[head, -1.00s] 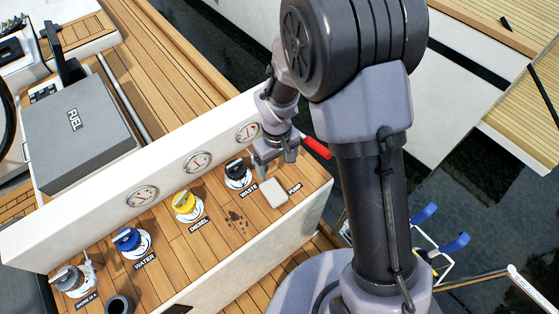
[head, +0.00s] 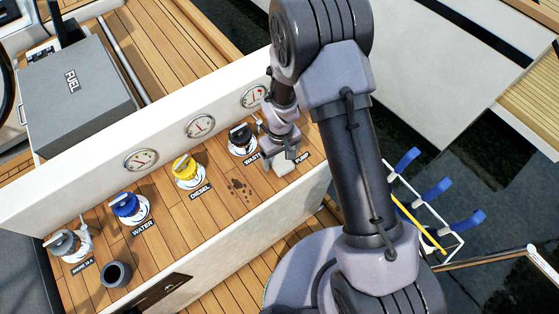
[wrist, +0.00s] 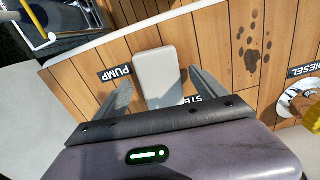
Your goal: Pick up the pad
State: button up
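The pad (wrist: 158,75) is a pale grey, rounded block lying flat on the wooden deck panel between the PUMP label (wrist: 115,73) and the WASTE label. In the wrist view my gripper (wrist: 157,85) is open, with one finger on each side of the pad and a gap to each. In the head view my gripper (head: 282,157) is over the pad (head: 285,168) and hides part of it. Whether the fingertips are down at the pad's height is hard to tell.
A black filler cap (head: 241,138) stands close on the left, then a yellow cap (head: 186,170) and a blue cap (head: 126,206). A white wall with gauges (head: 201,126) rises behind. Dark stains (head: 238,186) mark the wood. A dark cup (head: 117,275) stands at lower left.

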aim_at(280, 161)
jog(key=c, duration=1.3)
jog(key=shift+c, duration=0.2)
jog(key=shift+r, duration=0.1)
jog(key=shift+r, duration=0.3)
jog(key=r+p, duration=0.1)
jog(key=r, duration=0.2)
jog(key=shift+s+p, duration=0.3)
jog(key=shift+p, duration=0.1)
jog(key=s+r+p, duration=0.1)
jog(key=s, duration=1.4)
jog(key=shift+s, duration=0.25)
jog(key=shift+r, duration=0.1)
